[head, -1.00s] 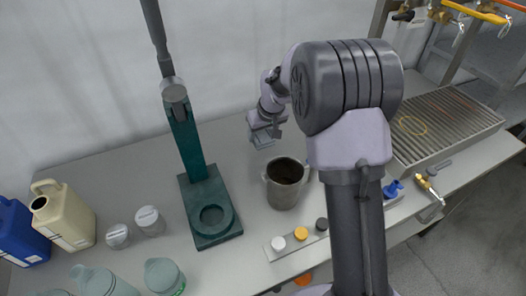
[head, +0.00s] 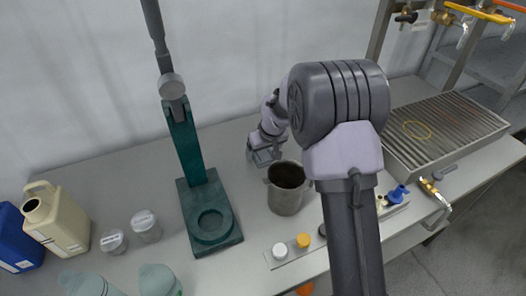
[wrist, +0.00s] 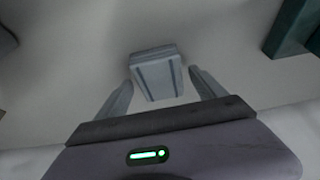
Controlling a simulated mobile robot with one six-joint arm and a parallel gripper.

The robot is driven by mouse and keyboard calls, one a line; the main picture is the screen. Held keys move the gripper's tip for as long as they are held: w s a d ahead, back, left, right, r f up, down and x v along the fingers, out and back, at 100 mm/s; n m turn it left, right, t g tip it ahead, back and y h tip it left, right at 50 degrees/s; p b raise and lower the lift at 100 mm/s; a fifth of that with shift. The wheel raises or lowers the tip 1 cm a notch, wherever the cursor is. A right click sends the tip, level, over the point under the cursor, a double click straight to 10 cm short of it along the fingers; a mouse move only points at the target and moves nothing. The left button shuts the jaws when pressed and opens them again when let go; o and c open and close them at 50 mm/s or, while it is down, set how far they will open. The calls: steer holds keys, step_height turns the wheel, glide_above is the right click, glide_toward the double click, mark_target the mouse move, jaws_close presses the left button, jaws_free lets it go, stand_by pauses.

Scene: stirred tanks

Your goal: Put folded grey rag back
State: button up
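The folded grey rag (wrist: 157,75) shows in the wrist view as a small pale grey block with two darker stripes. It lies between and partly beyond the fingertips of my gripper (wrist: 161,78). Narrow gaps seem to show at its sides, and I cannot tell whether the fingers touch it. In the head view my gripper (head: 264,152) is low over the bench, behind and left of the metal pot. A grey patch shows at its end there, too small to tell rag from fingers.
The metal pot (head: 287,190) stands close in front of my gripper. A green stand (head: 190,150) is to the left. Caps (head: 280,250) sit on a strip in front, and bottles (head: 62,220) stand at far left. A ribbed metal tray (head: 440,130) is at right.

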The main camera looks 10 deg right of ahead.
steer(key=s+r+m+p, duration=0.1)
steer(key=s+r+p, duration=0.1)
steer(key=s+r, duration=0.6)
steer(key=s+r+m+p, duration=0.1)
steer(key=s+r+p, duration=0.15)
steer(key=r, duration=0.95)
steer(key=s+a+r+m, duration=0.2)
steer(key=s, duration=1.1)
steer(key=s+a+r+m+t+y, duration=0.1)
steer(key=s+a+r+m, duration=0.1)
steer(key=s, duration=1.1)
steer(key=shift+r+m, duration=0.3)
steer(key=shift+r, duration=0.1)
steer(key=shift+s, duration=0.15)
